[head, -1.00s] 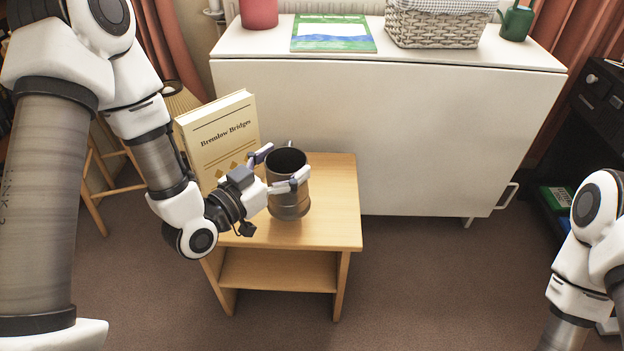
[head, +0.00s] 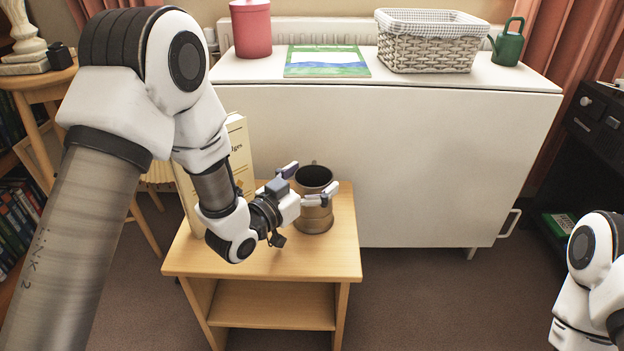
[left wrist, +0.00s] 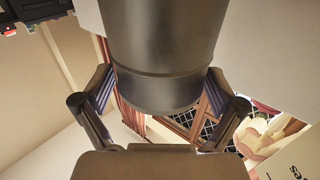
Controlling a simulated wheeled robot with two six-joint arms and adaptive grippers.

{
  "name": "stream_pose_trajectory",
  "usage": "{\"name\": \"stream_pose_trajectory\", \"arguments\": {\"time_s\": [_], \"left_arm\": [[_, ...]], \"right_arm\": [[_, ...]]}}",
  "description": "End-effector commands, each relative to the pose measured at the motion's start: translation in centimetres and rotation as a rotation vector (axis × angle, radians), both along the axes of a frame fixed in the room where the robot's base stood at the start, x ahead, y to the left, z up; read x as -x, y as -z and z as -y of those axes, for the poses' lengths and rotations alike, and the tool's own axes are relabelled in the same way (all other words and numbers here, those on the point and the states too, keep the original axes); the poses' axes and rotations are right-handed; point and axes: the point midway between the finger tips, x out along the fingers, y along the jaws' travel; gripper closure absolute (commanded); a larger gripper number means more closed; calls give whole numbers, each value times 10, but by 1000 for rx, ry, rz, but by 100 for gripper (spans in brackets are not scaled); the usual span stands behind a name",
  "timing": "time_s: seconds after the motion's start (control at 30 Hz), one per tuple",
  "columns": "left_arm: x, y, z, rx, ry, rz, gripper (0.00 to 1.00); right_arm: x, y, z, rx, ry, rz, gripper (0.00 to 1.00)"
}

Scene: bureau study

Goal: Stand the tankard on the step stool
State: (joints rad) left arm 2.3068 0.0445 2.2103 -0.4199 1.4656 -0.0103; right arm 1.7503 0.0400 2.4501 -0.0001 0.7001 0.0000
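The dark metal tankard (head: 316,219) is upright over the back right part of the wooden step stool (head: 335,262). I cannot tell whether its base touches the top. My left gripper (head: 308,184) comes from the left, with a finger on each side of the tankard near its rim, and is shut on it. In the left wrist view the tankard (left wrist: 160,50) fills the space between the finger pads (left wrist: 158,97). Only the right arm shows, at the right edge of the head view; its gripper is out of view.
A cream book (head: 240,155) stands upright at the stool's left, partly behind my left arm. A white cabinet (head: 400,160) is close behind, bearing a red canister (head: 252,30), a wicker basket (head: 430,45) and a green watering can (head: 509,45). The stool's front and right top are clear.

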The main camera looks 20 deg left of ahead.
Motion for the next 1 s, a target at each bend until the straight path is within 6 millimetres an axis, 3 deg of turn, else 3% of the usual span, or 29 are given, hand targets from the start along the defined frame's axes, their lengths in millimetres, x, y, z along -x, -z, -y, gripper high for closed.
{"name": "stream_pose_trajectory", "arguments": {"time_s": [0.37,0.47,0.77,0.8,1.0], "left_arm": [[3,-2,-2,1,-1,-2,0],[16,-3,-8,3,-2,-3,0],[86,-4,-36,8,-4,-5,0],[93,-8,-39,7,-4,-7,0],[112,-3,-45,1,0,0,0]], "right_arm": [[0,-2,0,0,0,0,60],[0,-8,0,0,0,0,60],[0,-28,0,0,0,0,60],[0,-38,0,0,0,-1,60],[0,-47,0,0,0,0,60]]}}
